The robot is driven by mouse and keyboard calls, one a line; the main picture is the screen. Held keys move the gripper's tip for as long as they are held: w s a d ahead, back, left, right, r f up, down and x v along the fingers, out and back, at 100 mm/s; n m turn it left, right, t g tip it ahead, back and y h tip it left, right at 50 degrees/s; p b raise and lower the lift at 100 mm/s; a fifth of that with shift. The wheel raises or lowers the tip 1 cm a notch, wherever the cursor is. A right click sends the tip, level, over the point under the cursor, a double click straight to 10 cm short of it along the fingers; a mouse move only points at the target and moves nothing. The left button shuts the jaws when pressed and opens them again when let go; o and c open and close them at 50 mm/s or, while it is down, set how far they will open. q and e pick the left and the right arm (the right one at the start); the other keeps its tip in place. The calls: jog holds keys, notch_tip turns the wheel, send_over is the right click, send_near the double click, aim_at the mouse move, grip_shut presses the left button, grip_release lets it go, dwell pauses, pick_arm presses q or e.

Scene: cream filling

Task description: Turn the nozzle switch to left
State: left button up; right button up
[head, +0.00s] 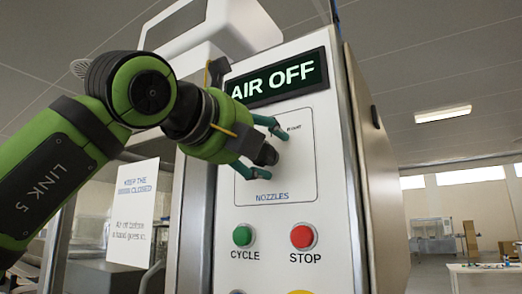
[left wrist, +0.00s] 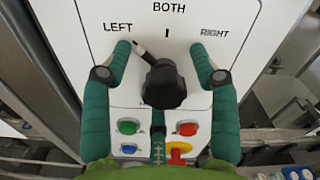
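The nozzle switch is a black knob (left wrist: 164,85) on the white panel. In the left wrist view its pointer is angled up and left, toward the LEFT label (left wrist: 118,27). The knob also shows in the head view (head: 266,154). My left gripper (left wrist: 163,52) is open, with its green fingers spread on both sides of the knob. A gap shows between the knob and each side finger; the left fingertip is close to the pointer's tip. The gripper also shows at the panel in the head view (head: 261,148). My right gripper is in neither view.
A display (head: 279,79) above the switch reads AIR OFF. Below the switch are a green CYCLE button (head: 242,236) and a red STOP button (head: 303,237). A red knob on yellow (left wrist: 179,149) sits lower. A paper sign (head: 134,212) hangs at left.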

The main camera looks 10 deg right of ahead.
pick_arm(q)
jog(key=shift+s+f, duration=0.1)
jog(key=v, duration=1.2)
